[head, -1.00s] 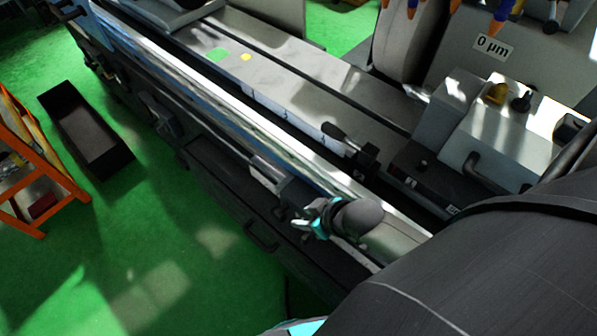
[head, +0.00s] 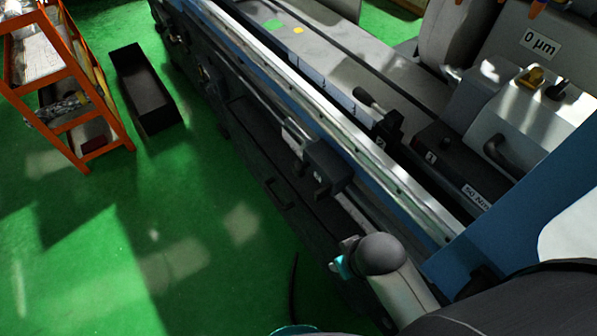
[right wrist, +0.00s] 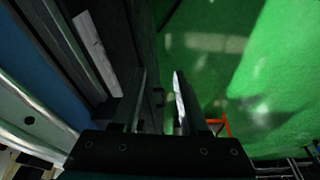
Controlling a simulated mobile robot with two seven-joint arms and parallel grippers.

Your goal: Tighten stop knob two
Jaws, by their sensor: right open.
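In the head view, a dark clamp block with a cylindrical grey handle (head: 370,101) stands on the machine bed and has a small white mark that looks like a 2. A second dark block (head: 326,166) sits on the rod along the machine's front. I cannot tell which part is stop knob two. My right arm reaches in from the lower right, its rounded grey joint beside the machine front; its fingers are hidden there. In the right wrist view my right gripper (right wrist: 160,88) is open and empty, its fingers beside the dark machine side. My left gripper is not in view.
A black bin (head: 146,88) and an orange-framed shelf cart (head: 82,135) stand on the green floor at left. A dark box marked 50 Nm (head: 455,165) lies on the bed. The floor before the machine is mostly clear.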

